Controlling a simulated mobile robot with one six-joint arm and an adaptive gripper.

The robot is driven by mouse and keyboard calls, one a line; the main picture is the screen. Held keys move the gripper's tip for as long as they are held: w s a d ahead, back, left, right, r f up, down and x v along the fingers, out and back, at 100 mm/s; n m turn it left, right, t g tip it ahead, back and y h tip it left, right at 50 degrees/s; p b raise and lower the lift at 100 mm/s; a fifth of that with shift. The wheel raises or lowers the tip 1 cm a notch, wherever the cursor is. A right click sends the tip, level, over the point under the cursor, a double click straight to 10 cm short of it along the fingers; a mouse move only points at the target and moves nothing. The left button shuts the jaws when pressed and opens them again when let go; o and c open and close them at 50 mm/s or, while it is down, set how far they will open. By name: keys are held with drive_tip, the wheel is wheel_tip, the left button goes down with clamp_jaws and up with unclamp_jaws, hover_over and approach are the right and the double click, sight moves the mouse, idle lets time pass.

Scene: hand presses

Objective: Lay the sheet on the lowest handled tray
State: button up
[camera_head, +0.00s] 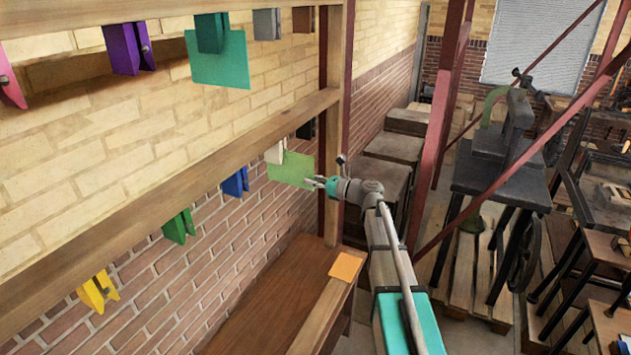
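A light green sheet (291,169) hangs from a cream clip (275,152) on the lower wooden rail. My gripper (309,183) is at the sheet's lower right edge. Its fingers look parted; I cannot tell whether they touch the sheet. A teal sheet (220,62) hangs from a dark green clip (211,32) on the upper rail. An orange sheet (346,266) lies on the brown wooden bench top (275,290). I cannot make out a tray with handles in this view.
Empty purple (124,48), blue (236,182), green (179,226) and yellow (98,291) clips hang along the rails. A wooden post (331,130) stands just behind my gripper. Dark boxes (392,150) stand beyond it. A black press (495,160) and red diagonal beams (530,140) are at right.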

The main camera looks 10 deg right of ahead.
clamp_jaws()
drive_tip(key=shift+f, duration=0.1)
wheel_tip(320, 180, down, 5)
drive_tip(key=b, duration=0.5)
drive_tip(key=shift+d, duration=0.1)
idle(0.3)
drive_tip(key=v, duration=0.7)
idle(0.8)
idle(0.4)
wheel_tip(320, 180, down, 19)
drive_tip(key=b, duration=1.9)
